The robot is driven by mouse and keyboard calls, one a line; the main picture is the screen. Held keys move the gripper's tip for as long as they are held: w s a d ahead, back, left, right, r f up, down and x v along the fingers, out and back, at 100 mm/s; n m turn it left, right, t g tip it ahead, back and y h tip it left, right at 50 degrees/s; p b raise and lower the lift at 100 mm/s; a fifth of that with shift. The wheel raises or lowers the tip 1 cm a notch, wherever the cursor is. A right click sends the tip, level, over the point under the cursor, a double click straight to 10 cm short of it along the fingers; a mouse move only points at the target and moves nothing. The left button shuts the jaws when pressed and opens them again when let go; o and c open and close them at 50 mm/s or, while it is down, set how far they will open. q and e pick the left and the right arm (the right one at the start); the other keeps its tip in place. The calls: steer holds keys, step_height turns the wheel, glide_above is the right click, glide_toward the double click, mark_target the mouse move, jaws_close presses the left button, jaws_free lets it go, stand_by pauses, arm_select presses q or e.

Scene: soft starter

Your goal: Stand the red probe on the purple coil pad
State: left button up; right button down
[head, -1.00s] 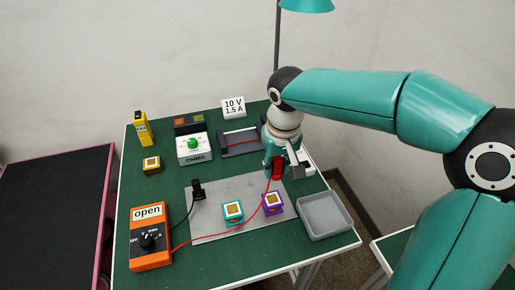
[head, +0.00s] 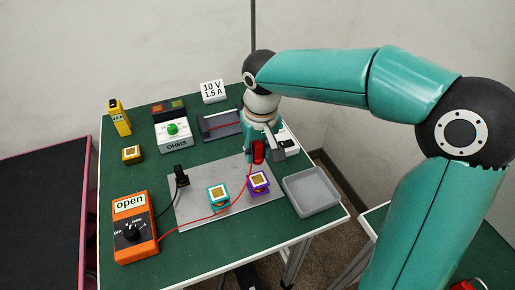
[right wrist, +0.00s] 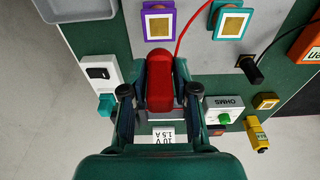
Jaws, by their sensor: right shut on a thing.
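My right gripper (head: 262,158) is shut on the red probe (head: 258,150), which hangs between its fingers above the bench. The probe also shows in the right wrist view (right wrist: 160,82), with a red lead running from it. The purple coil pad (head: 259,182) has a pale gold-centred top and lies on the grey mat, just nearer the camera than the probe. In the right wrist view the purple pad (right wrist: 158,22) is apart from the probe, above it in the picture. The probe's tip is hard to make out. My left gripper is not in view.
A teal pad (head: 218,196) stands just left of the purple one, with the red lead passing near. A black probe (head: 181,176) stands on the grey mat (head: 205,172). An orange meter (head: 134,228) reads "open". A grey tray (head: 311,192) lies at right.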

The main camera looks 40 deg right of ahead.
mark_target(259, 146)
steer(key=shift+f+b, duration=2.6)
steer(key=shift+f, duration=0.95)
steer(key=c, duration=0.8)
jaws_free()
steer(key=r, duration=0.4)
steer(key=s+r, duration=0.1)
steer(key=r, duration=0.6)
steer(key=shift+s+a+r, duration=0.15)
steer(key=shift+s+r, duration=0.05)
steer(key=shift+r, duration=0.2)
